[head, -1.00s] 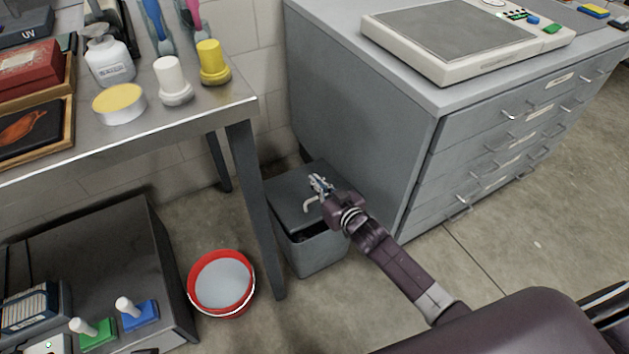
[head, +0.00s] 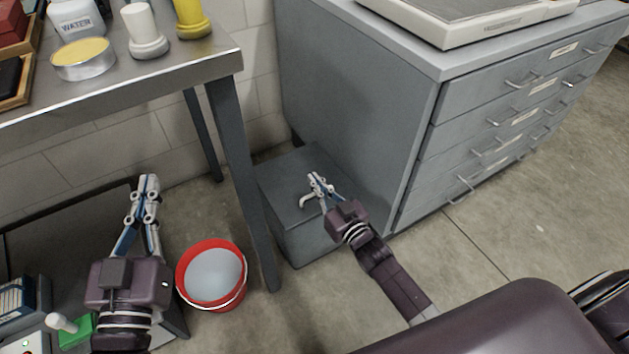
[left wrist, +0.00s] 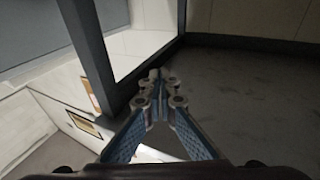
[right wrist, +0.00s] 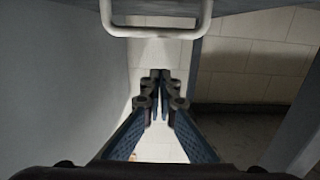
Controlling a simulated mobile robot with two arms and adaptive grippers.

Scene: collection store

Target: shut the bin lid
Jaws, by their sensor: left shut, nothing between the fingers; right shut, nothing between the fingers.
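The grey bin (head: 307,245) stands on the floor between the table leg and the drawer cabinet. Its grey lid (head: 285,180) lies flat on top, with no gap visible along the front edge. A pale lid handle (head: 308,201) shows on it, and also at the top of the right wrist view (right wrist: 155,32). My right gripper (head: 315,178) is shut and empty, close beside the handle and not around it; I cannot tell whether it touches the lid. My left gripper (head: 149,182) is shut and empty, left of the table leg, away from the bin.
A red bucket (head: 213,298) with grey contents stands left of the bin. The metal table (head: 200,62) and its leg (head: 247,190) are close by. The drawer cabinet (head: 350,120) borders the bin on the right. Floor in front of the cabinet is free.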

